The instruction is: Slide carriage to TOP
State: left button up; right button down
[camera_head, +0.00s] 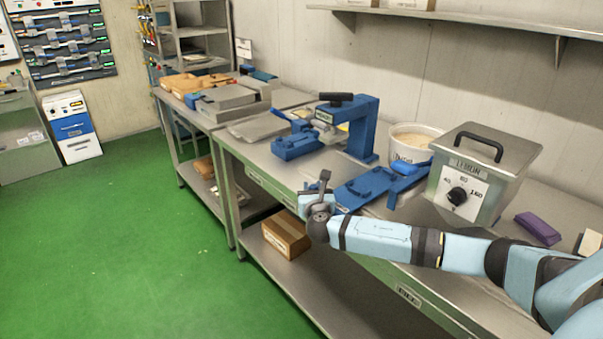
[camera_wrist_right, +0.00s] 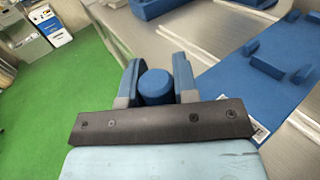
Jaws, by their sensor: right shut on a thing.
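My right gripper (camera_head: 322,185) is at the front edge of the steel table, beside a blue plate fixture (camera_head: 368,188). In the right wrist view, the right gripper's two fingers (camera_wrist_right: 157,68) are shut around a round blue knob (camera_wrist_right: 157,88), one on each side. The blue plate (camera_wrist_right: 268,75) with small raised blocks lies right of the knob. A blue slider-like piece (camera_head: 404,169) sits on the plate's right end. No TOP mark is readable, and I cannot tell which part is the carriage. My left gripper is not in view.
A blue frame press (camera_head: 363,130) with a black handle stands behind the plate. A white tub (camera_head: 412,157) and a metal kettle box (camera_head: 487,160) with a dial stand to the right. A cardboard box (camera_head: 287,234) is on the lower shelf. Green floor (camera_head: 120,240) is clear at left.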

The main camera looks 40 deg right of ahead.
jog(key=shift+s, duration=0.7)
jog(key=c, duration=0.9)
grip_release()
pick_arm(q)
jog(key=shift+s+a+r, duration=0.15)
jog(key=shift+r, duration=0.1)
pick_arm(e)
jog(key=shift+s, duration=0.25)
jog(key=v, duration=1.3)
jog(key=shift+s+a, duration=0.15)
